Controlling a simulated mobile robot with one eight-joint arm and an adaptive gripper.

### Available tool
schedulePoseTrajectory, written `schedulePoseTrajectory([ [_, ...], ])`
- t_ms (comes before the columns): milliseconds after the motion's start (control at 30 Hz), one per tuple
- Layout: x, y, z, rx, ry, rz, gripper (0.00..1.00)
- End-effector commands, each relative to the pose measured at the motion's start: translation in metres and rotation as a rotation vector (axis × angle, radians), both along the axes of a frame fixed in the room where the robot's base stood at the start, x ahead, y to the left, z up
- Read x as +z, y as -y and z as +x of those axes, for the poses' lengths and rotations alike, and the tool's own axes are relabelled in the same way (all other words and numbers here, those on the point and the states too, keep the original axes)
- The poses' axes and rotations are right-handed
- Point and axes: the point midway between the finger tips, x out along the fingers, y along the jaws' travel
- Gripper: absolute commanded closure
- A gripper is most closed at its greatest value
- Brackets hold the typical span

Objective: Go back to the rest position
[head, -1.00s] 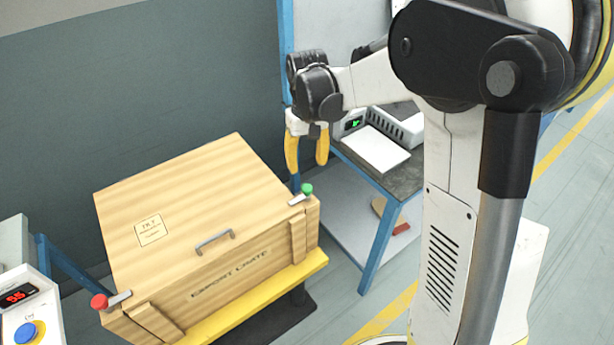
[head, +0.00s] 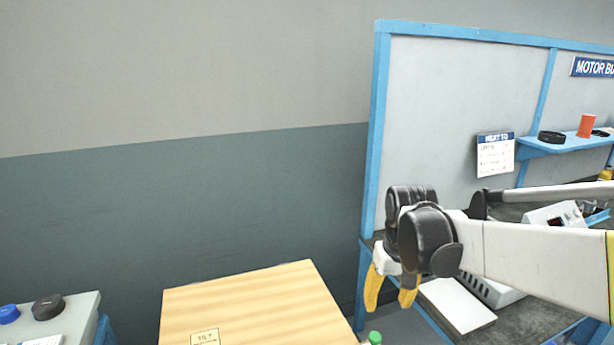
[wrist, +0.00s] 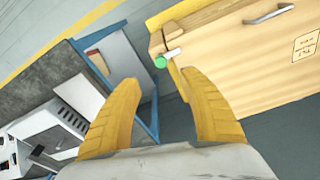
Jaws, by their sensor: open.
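My gripper (head: 391,290) is open, with its two yellow fingers pointing down and nothing between them. In the head view it hangs to the right of the wooden crate (head: 255,305), in front of the bench. In the wrist view the open fingers (wrist: 158,100) show with floor between them. Most of the crate is below the head view's edge.
The blue-framed bench (head: 378,120) stands at the right, with a white flat box (head: 457,305) on its top. A shelf (head: 565,143) holds an orange cup (head: 586,125) and a black ring (head: 551,137). A side table (head: 75,315) with dark and blue caps is at lower left.

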Motion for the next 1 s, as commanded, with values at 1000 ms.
schedulePoseTrajectory([
  [1000,0.028,0.000,-0.163,-0.051,0.494,0.020,0.50],
])
